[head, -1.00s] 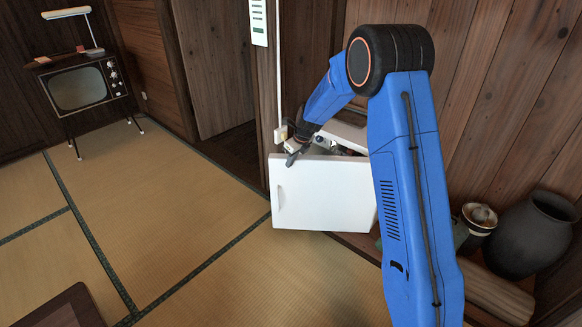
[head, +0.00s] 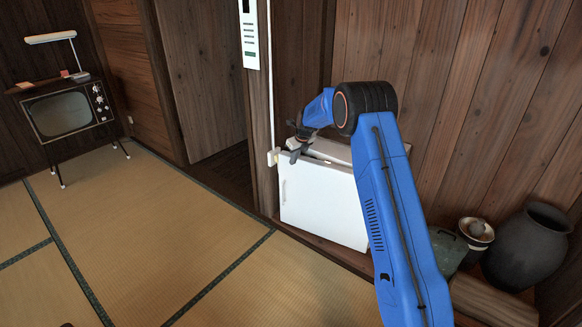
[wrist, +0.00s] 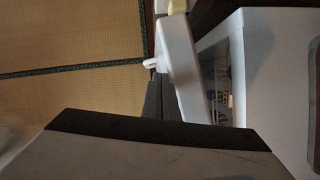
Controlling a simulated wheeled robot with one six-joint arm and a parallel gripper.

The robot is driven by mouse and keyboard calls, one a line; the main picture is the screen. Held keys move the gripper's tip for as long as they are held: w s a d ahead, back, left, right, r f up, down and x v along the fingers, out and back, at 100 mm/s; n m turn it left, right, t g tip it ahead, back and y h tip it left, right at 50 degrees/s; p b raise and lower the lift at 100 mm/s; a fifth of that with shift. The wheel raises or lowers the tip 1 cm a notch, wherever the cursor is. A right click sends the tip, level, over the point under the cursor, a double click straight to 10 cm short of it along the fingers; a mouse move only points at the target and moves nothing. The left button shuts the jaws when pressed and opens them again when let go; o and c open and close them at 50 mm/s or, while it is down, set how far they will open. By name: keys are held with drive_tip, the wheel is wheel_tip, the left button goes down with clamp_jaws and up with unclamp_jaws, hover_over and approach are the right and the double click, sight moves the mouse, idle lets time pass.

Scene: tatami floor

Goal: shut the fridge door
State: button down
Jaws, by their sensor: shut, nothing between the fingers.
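The white fridge door (head: 325,205) is ajar, close to the fridge body (head: 332,150) in the head view. In the wrist view the top of the door (wrist: 180,65) stands at an angle to the body (wrist: 275,70). A narrow wedge-shaped gap between them shows wire racks inside. My gripper (head: 294,155) is shut and empty at the door's upper left edge. In the wrist view its dark fingers (wrist: 153,98) lie along the outer face of the door, beside the small white handle (wrist: 151,63). I cannot tell whether they touch the door.
A wooden post (head: 262,110) stands just left of the fridge. A green bin (head: 447,250), a lidded pot (head: 476,233) and a dark jar (head: 527,247) stand at the right. A television (head: 62,115) is far left. The tatami (head: 150,230) in front is clear.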

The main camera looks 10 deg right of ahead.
drive_tip(key=shift+m+h, duration=0.3)
drive_tip(key=shift+m, duration=0.6)
drive_tip(key=w+d, duration=0.3)
drive_tip(key=w, duration=0.2)
drive_tip(key=shift+d, duration=0.4)
drive_tip(key=shift+w+d, duration=0.25)
drive_tip(key=shift+w, duration=0.05)
drive_tip(key=shift+w+d+r, duration=0.1)
drive_tip(key=shift+r, duration=0.1)
